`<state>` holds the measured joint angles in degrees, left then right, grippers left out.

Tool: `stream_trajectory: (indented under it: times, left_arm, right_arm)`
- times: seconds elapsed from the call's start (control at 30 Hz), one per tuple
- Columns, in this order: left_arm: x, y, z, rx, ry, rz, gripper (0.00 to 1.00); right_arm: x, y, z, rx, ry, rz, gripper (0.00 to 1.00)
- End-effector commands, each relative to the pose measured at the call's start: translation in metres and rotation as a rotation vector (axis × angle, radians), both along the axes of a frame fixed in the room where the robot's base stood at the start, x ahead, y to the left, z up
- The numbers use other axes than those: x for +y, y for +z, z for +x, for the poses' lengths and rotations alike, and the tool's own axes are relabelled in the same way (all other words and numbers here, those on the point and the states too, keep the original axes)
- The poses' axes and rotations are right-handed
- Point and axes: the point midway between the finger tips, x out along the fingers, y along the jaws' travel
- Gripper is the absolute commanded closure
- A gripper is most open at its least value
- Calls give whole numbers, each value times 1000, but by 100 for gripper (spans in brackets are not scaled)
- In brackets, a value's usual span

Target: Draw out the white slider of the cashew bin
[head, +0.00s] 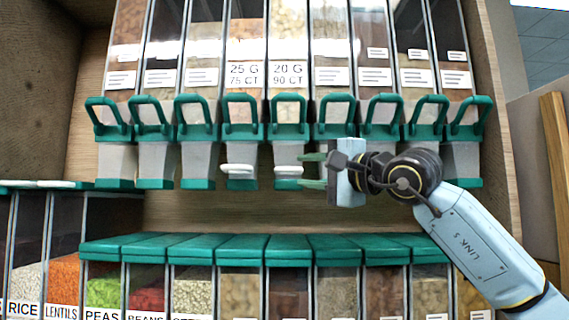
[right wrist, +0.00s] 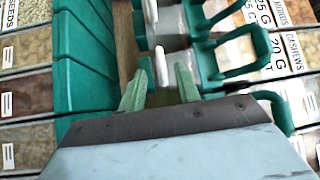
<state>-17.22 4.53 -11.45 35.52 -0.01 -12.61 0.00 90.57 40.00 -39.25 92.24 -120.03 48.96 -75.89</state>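The cashew bin (head: 290,40) is the dispenser labelled 20 G 90 CT in the head view. Its cashew label (right wrist: 291,52) reads in the right wrist view. Its white slider (head: 288,171) sits on the grey chute below the green handle, and also shows in the right wrist view (right wrist: 161,66). My right gripper (head: 305,171) is just right of the slider, with its green fingers apart. In the right wrist view the slider's end appears between the two fingertips (right wrist: 160,78), with a gap on each side. My left gripper is not in view.
A similar white slider (head: 238,168) is on the neighbouring 25 G 75 CT bin to the left. Green handles (head: 241,117) line the dispensers above. Green-lidded bins (head: 240,248) stand below, with a bare wooden back panel (head: 230,212) between the rows.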

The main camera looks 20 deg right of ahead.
Motion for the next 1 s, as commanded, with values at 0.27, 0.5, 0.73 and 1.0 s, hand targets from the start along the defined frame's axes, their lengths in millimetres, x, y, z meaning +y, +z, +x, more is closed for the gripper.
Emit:
stream_trajectory:
  times: [0.27, 0.5, 0.73, 1.0]
  left_arm:
    - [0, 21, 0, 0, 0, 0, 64]
    - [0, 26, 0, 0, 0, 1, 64]
    - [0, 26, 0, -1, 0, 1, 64]
    - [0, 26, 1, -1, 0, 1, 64]
  right_arm:
    - [26, 9, 45, 1, 1, 3, 68]
    - [34, 9, 59, 0, 2, 2, 68]
    - [34, 8, 60, 0, 1, 1, 68]
    - [34, 8, 60, -1, 1, 2, 98]
